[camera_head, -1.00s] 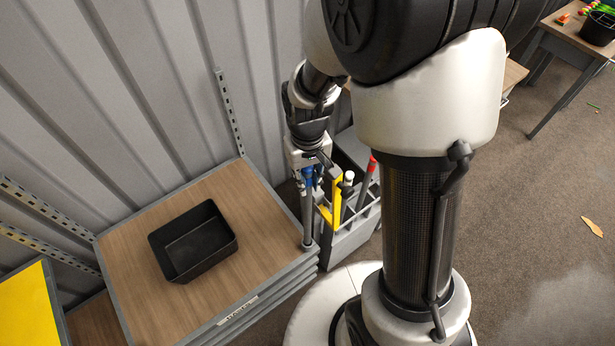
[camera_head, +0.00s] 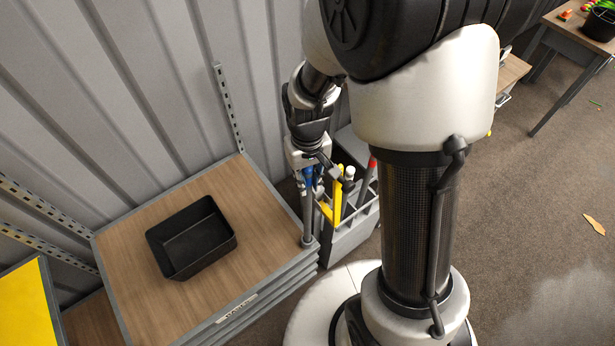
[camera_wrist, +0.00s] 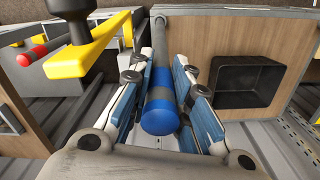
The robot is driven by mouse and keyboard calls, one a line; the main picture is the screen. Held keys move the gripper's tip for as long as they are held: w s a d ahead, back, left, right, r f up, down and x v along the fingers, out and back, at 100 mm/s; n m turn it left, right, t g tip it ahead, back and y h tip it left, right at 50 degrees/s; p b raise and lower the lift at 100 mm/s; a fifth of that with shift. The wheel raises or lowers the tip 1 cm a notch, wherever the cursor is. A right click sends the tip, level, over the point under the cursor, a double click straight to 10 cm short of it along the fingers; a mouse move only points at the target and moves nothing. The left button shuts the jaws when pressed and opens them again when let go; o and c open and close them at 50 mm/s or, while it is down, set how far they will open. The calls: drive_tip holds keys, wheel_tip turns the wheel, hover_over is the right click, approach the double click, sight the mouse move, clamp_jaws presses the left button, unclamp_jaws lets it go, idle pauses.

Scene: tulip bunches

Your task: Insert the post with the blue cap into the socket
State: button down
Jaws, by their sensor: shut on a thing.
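The post with the blue cap (camera_wrist: 160,112) is between the two blue-padded fingers of my gripper (camera_wrist: 162,95) in the wrist view. My gripper is shut on it near the cap. The grey shaft runs away from the cap toward the corner of the wooden-topped unit. In the head view my gripper (camera_head: 312,170) is above that corner, and the grey post (camera_head: 307,215) hangs or stands roughly upright below it. A dark collar, apparently the socket (camera_head: 307,241), is at the corner by the post's lower end. I cannot tell whether the post is inside it.
A black open bin (camera_head: 192,238) sits on the wooden top (camera_head: 255,215). Right of the post, a grey divided holder (camera_head: 350,235) carries a yellow-handled tool (camera_head: 337,203) and a red-capped post (camera_head: 371,165). The yellow handle is close to my gripper. A corrugated wall stands behind.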

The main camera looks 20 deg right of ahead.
sight(308, 172)
drive_tip(key=shift+f+b, duration=0.85)
drive_tip(key=shift+f, duration=0.35)
drive_tip(key=c, duration=1.4)
unclamp_jaws()
drive_tip(key=shift+r+p, duration=2.05)
drive_tip(key=shift+r, duration=0.45)
